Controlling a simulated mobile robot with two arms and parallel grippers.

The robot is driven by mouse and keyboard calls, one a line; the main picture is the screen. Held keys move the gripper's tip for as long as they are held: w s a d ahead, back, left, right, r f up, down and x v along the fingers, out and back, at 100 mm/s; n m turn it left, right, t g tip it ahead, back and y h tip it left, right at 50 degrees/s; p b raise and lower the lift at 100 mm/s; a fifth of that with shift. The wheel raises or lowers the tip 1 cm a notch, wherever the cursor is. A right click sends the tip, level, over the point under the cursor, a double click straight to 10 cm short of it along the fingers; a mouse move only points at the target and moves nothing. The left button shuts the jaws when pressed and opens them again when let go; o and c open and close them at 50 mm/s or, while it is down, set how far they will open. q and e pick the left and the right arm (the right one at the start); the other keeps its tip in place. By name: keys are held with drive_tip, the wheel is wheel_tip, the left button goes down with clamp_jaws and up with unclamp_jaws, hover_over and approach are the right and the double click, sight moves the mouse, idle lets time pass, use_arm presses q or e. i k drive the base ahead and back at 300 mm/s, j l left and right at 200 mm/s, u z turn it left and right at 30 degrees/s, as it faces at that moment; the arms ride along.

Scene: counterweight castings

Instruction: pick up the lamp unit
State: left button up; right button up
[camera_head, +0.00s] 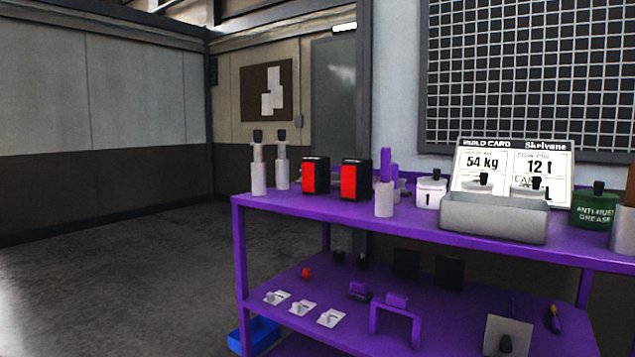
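Two black boxes with bright red front faces look like lamp units. The left lamp unit (315,176) stands upright near the left part of the purple bench top (352,213). The right lamp unit (356,178) stands a short gap to its right. I cannot tell from the frame which of the two the task means. Neither of my grippers is in view.
Left of the lamps stand grey cylinders with black tops (282,170). Right of them are a grey-and-purple cylinder (384,198), a white jar (430,192), a grey bin (492,220) and a green grease tin (594,210). A lower shelf (350,290) holds small parts. The floor at left is clear.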

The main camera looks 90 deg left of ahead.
sight(356, 173)
drive_tip(key=u, duration=2.35)
